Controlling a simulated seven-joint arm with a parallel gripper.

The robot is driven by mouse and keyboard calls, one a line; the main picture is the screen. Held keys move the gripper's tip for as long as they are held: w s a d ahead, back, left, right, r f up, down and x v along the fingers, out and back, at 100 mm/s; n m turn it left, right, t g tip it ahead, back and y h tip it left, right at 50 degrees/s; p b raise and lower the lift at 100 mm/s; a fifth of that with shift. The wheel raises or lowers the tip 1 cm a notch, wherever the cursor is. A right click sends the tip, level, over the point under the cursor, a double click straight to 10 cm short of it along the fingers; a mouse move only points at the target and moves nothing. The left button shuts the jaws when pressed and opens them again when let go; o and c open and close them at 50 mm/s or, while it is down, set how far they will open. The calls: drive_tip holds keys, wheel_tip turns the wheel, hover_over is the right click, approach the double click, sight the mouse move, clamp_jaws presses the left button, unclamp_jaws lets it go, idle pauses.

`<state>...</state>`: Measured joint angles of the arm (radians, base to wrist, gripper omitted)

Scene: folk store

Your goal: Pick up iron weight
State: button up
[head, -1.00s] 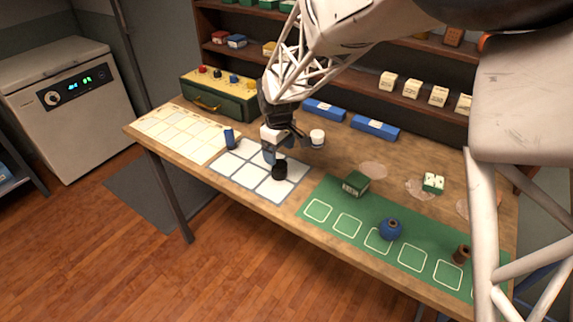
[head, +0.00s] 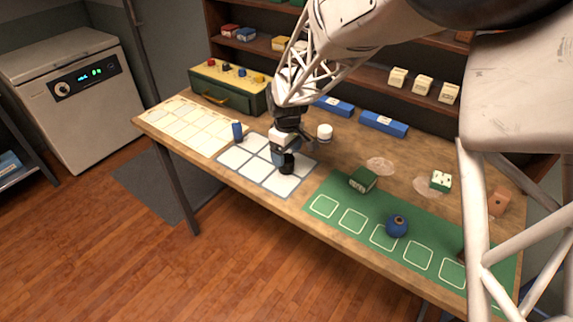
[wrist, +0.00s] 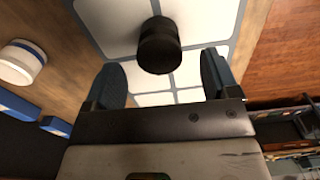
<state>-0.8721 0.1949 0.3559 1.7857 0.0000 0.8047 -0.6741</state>
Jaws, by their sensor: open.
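The iron weight looks to be the small black cylinder (head: 287,169), standing on the white grid mat (head: 237,158) on the table. In the wrist view the black cylinder (wrist: 159,48) is just beyond and between the two blue-grey fingers. My gripper (head: 284,156) is right above and beside it in the head view, partly covering it. In the wrist view my gripper (wrist: 162,75) is open with nothing between its fingers. Whether a finger touches the weight cannot be told.
A blue cylinder (head: 237,131) stands left of the mat, and a white round jar (head: 325,131) behind right. A green mat (head: 335,231) holds a green box (head: 363,180) and a blue round pot (head: 396,227).

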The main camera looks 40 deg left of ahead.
sight(286, 158)
drive_tip(key=shift+a+f, duration=0.1)
drive_tip(key=shift+f, duration=2.4)
drive_tip(key=c, duration=1.4)
drive_tip(key=shift+c, duration=0.2)
drive_tip(key=shift+r, duration=0.1)
drive_tip(key=shift+r, duration=5)
